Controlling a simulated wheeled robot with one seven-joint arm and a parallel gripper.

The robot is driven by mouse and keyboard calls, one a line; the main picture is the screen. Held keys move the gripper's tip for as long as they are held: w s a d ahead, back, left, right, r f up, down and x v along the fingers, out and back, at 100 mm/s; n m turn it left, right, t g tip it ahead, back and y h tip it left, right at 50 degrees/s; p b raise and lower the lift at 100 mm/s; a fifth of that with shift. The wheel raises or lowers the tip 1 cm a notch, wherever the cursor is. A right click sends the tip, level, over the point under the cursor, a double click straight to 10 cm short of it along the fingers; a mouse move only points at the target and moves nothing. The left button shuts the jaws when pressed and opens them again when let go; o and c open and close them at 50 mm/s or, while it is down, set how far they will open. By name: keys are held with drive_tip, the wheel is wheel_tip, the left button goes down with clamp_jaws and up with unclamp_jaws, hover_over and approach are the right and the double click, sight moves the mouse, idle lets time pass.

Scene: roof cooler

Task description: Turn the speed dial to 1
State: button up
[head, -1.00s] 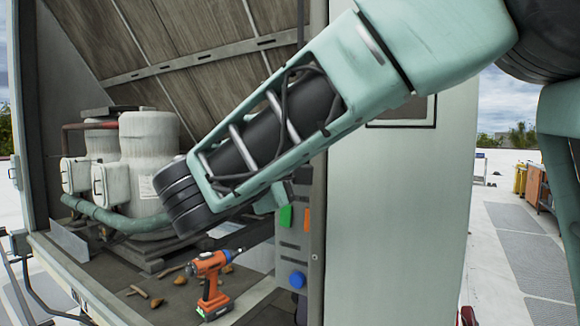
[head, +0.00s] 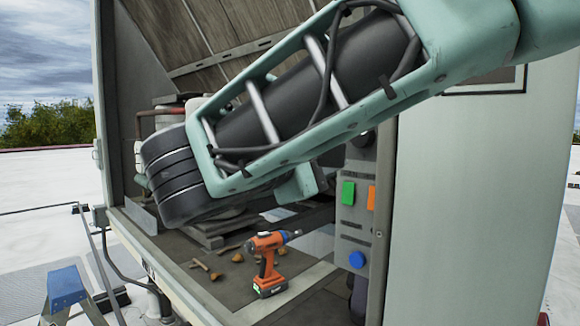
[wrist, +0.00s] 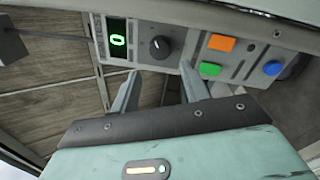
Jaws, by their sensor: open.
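The speed dial (wrist: 160,47) is a round black knob on the grey control panel (wrist: 184,50) in the wrist view. A digital display (wrist: 118,40) beside it on the left shows a green 0. My gripper (wrist: 160,73) is open and empty, its two fingers apart and pointing toward the panel, with the dial just beyond and between the tips in the picture. No contact with the dial shows. In the head view the panel (head: 352,228) is partly covered by my arm, which also hides the display and my gripper's fingers.
Orange (wrist: 221,43), green (wrist: 210,69) and blue (wrist: 273,68) buttons sit right of the dial. In the head view, an orange drill (head: 266,262) stands on the cooler's floor left of the panel. A stepladder (head: 68,290) stands at the lower left.

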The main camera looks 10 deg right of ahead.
drive_tip(key=b+v, duration=0.1)
drive_tip(key=v, duration=0.7)
drive_tip(key=shift+a, duration=0.15)
drive_tip(key=shift+s, duration=0.15)
drive_tip(key=d+f+n+g+y, duration=0.25)
drive_tip(key=d+f, duration=0.25)
drive_tip(key=f, duration=0.5)
drive_tip(key=s+d+f+m+g+y, duration=0.1)
drive_tip(key=s+f+m+g+y, duration=0.2)
drive_tip(key=s+f+y, duration=0.3)
drive_tip(key=s+d+f+m+g+y, duration=0.1)
drive_tip(key=s+f+m+g+y, duration=0.2)
drive_tip(key=f, duration=1.3)
drive_tip(key=s+g+y, duration=0.3)
drive_tip(key=s+y, duration=0.1)
drive_tip(key=s, duration=0.2)
drive_tip(key=shift+s+f+m, duration=0.2)
drive_tip(key=shift+f+m, duration=0.05)
drive_tip(key=shift+m, duration=0.1)
drive_tip(key=shift+d, duration=0.15)
idle(0.4)
